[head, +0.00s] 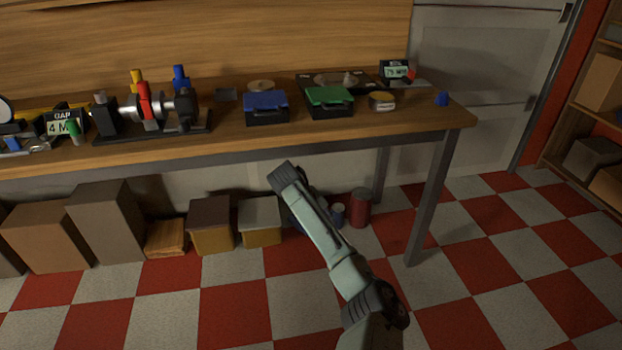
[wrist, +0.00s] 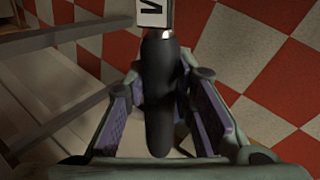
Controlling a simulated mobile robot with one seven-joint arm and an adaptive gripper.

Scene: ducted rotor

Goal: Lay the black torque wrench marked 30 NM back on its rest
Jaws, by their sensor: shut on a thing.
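My gripper (wrist: 160,108) shows in the wrist view with its two fingers shut on either side of a black rounded handle (wrist: 158,75). The handle runs up the picture to a white label with a dark mark (wrist: 151,12), cut off by the top edge. I cannot read 30 NM on it, and the tool's far end is out of view. Red and white floor tiles show behind it. In the head view my arm reaches up in front of the bench; the gripper and held tool cannot be made out there. I cannot pick out the wrench's rest for certain.
The wooden bench (head: 240,140) carries a shaft fixture (head: 150,105), a GAP sign (head: 62,122), a blue-topped box (head: 265,105), a green-topped box (head: 330,99) and a small display (head: 394,70). Boxes (head: 210,225) and a red can (head: 360,208) stand below. Floor is clear at the right.

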